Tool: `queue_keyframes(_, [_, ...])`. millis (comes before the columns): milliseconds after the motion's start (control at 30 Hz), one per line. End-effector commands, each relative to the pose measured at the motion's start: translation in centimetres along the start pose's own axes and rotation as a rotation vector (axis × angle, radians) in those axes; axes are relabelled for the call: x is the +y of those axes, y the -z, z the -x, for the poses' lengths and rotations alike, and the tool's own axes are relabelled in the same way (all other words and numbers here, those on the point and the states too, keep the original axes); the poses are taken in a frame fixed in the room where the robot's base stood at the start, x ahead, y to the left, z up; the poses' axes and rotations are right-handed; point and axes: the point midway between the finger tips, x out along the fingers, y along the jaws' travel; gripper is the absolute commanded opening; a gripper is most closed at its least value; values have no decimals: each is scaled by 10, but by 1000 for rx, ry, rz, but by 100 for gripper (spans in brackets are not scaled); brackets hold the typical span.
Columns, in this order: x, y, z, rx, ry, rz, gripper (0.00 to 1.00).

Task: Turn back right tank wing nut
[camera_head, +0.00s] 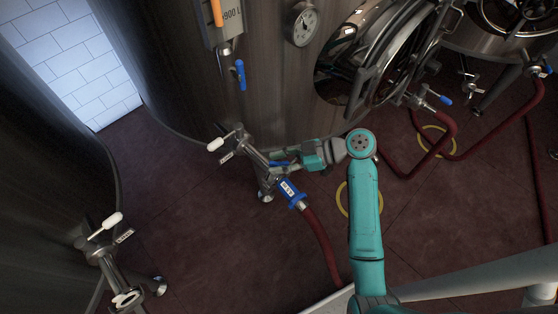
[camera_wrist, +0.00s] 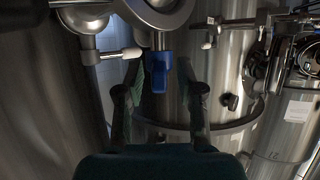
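My gripper (camera_head: 277,158) reaches left from my arm to the outlet fitting (camera_head: 256,160) low on the large tank (camera_head: 180,80). In the wrist view, the two fingers of my gripper (camera_wrist: 159,88) stand apart, with a blue handle or wing-like piece (camera_wrist: 159,72) hanging between them. Gaps show on both sides, so it is not clamped. A little blue (camera_head: 280,163) also shows by the fingers in the head view. I cannot tell for sure whether this piece is the wing nut. The fingers partly hide the fitting.
A red hose (camera_head: 320,242) with a blue coupling (camera_head: 289,191) lies just below my gripper. A white-handled valve (camera_head: 103,226) stands at the lower left. The round tank door (camera_head: 368,65) is above right. Dark floor (camera_head: 190,240) is free at lower middle.

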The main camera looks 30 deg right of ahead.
Motion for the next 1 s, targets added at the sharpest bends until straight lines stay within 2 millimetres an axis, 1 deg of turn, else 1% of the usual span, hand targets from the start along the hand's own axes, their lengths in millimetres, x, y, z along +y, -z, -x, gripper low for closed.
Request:
queue_keyframes(67, [0,0,0,0,0,0,38])
queue_keyframes(167, [0,0,0,0,0,0,15])
queue_keyframes(200, [0,0,0,0,0,0,5])
queue_keyframes(233, [0,0,0,0,0,0,0])
queue_keyframes(467, [0,0,0,0,-2,-1,0])
queue_keyframes(667, [0,0,0,0,-37,-15,0])
queue_keyframes(867, [-2,0,0,1,-136,-56,0])
queue_keyframes(1000, [-2,0,0,0,-242,-98,0])
